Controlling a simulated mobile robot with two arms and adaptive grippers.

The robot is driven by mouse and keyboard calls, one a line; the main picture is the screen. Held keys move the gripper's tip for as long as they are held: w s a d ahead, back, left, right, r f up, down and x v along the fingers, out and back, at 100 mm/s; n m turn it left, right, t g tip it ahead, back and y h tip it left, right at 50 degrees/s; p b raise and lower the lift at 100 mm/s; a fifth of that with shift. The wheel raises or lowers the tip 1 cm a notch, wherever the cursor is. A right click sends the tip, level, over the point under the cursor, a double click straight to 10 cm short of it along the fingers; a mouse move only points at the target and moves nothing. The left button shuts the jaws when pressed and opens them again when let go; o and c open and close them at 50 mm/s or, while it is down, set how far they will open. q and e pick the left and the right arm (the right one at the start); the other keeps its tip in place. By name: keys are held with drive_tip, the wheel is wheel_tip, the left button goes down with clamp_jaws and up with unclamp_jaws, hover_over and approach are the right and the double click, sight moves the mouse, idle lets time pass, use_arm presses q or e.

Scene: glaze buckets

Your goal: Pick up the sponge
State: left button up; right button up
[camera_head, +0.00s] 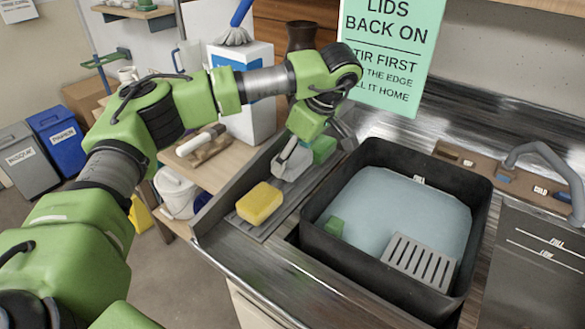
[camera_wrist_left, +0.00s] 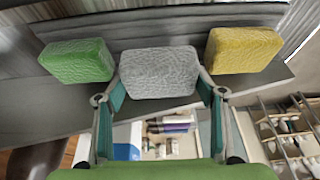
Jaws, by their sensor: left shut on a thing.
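Three sponges lie in a row by the sink: a yellow one (camera_head: 259,203), a grey one (camera_head: 291,163) and a green one (camera_head: 323,150). My left gripper (camera_head: 300,147) reaches down onto the grey sponge in the middle. In the left wrist view its two fingers are closed against the sides of the grey sponge (camera_wrist_left: 158,73). There the green sponge (camera_wrist_left: 77,61) is on the left and the yellow sponge (camera_wrist_left: 243,50) on the right, both apart from the held one. I cannot tell whether the grey sponge is raised. My right gripper is not in view.
A black sink basin (camera_head: 316,245) with bluish water, a small green piece (camera_head: 334,226) and a grey slotted rack (camera_head: 419,262) is to the right. A faucet (camera_head: 550,150) stands at far right. A white box (camera_head: 240,120) with a brush stands behind the arm.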

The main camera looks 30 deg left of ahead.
use_arm(q)
drive_tip(key=s+r, duration=0.1)
drive_tip(key=r, duration=0.1)
drive_tip(key=s+d+r, duration=0.1)
drive_tip(key=s+r, duration=0.2)
drive_tip(key=r, duration=0.1)
drive_tip(key=shift+s+d+r, duration=0.1)
drive_tip(key=shift+s+d, duration=0.1)
drive_tip(key=shift+s, duration=0.15)
drive_tip(key=s+d+r, duration=0.2)
drive_tip(key=s+r, duration=0.1)
drive_tip(key=s, duration=0.5)
drive_tip(key=shift+s+d+b, duration=0.2)
drive_tip(key=shift+d+b, duration=0.1)
drive_tip(key=shift+d, duration=0.05)
drive_tip(key=shift+c, duration=0.9)
